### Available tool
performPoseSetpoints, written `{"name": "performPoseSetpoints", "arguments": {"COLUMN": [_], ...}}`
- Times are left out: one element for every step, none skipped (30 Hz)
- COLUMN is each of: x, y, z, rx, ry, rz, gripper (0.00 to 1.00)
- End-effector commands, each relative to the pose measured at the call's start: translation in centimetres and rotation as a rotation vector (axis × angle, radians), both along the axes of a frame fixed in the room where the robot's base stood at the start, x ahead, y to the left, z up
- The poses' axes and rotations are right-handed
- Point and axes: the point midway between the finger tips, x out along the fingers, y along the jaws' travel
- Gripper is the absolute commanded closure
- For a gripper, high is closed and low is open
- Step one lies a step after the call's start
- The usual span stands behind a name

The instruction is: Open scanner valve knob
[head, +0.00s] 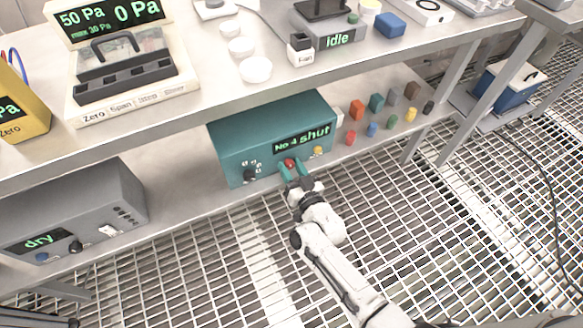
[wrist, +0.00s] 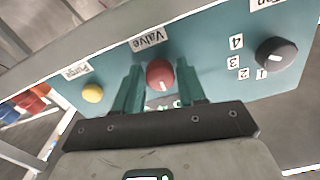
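The scanner is a teal box (head: 237,136) on the lower shelf, its display reading "No 4 shut". Its red valve knob (wrist: 160,74) sits under the label "Valve" (wrist: 149,39) and has a pale pointer mark. The knob also shows in the head view (head: 289,162). My gripper (wrist: 160,83) is at the scanner's front, its two teal fingers apart with one on each side of the red knob. I cannot tell whether the fingers touch the knob.
A black selector knob (wrist: 276,55) with numbers 1 to 4 and a yellow purge knob (wrist: 92,93) flank the valve knob. Several coloured blocks stand right of the scanner. A grey box (head: 75,208) reading "dry" is at left. The upper shelf overhangs the scanner.

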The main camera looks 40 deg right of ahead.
Motion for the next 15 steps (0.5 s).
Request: {"name": "performPoseSetpoints", "arguments": {"x": [-0.01,-0.01,-0.01,-0.01,-0.01,-0.02,-0.02,-0.02,-0.02,-0.02,-0.02,-0.02,-0.02,-0.02,-0.02], "y": [0.00,0.00,0.00,0.00,0.00,0.01,0.01,0.01,0.01,0.01,0.01,0.01,0.01,0.01,0.01], "z": [0.00,0.00,0.00,0.00,0.00,0.00,0.00,0.00,0.00,0.00,0.00,0.00,0.00,0.00,-0.01], "rx": [0.000,0.000,0.000,0.000,0.000,0.000,0.000,0.000,0.000,0.000,0.000,0.000,0.001,0.002,0.004], "ry": [0.000,0.000,0.000,0.000,0.000,0.000,0.000,0.000,0.000,0.000,0.000,0.000,0.000,-0.001,-0.001], "rz": [0.000,0.000,0.000,0.000,0.000,0.000,0.000,0.000,0.000,0.000,0.000,0.000,0.000,0.000,0.000], "gripper": [0.65,0.68,0.72,0.75,0.77,0.81,0.84,0.87,0.91,0.94,0.97,0.97,0.97,0.97,0.97]}}
